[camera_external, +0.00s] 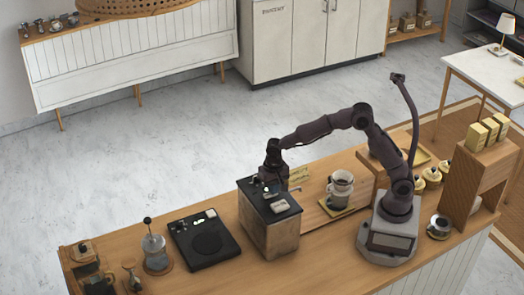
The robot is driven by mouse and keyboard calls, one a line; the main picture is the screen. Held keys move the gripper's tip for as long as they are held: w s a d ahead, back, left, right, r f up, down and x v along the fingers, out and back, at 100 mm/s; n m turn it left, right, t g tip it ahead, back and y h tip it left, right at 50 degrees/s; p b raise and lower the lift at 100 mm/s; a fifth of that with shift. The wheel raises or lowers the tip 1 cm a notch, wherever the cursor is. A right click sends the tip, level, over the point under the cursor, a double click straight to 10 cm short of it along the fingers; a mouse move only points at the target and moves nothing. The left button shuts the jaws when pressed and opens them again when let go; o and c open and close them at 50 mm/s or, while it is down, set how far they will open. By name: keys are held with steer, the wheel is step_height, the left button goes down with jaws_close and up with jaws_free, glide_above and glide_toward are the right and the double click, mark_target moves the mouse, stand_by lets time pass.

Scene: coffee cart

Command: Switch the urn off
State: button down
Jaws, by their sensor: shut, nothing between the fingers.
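My gripper (270,191) is shut and empty, pointing down at the far part of this top. I cannot tell whether it touches anything there. The arm's end partly hides that area, and no switch position can be made out.
A black flat plate unit (205,242) and a glass press (155,252) stand to the left. A dripper on a carafe (340,188) stands to the right, near my base. A wooden shelf (466,195) with yellow boxes is at the far right.

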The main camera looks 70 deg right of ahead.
steer(key=shift+s+d+f, duration=0.1)
steer(key=shift+s+f, duration=0.05)
steer(key=shift+f, duration=0.4)
steer(key=shift+w+a+r, duration=0.2)
steer(key=shift+w+a, duration=0.35)
steer(key=shift+a, duration=0.3)
step_height(320, 180, up, 15)
steer(key=d, duration=0.1)
steer(key=shift+f, duration=0.15)
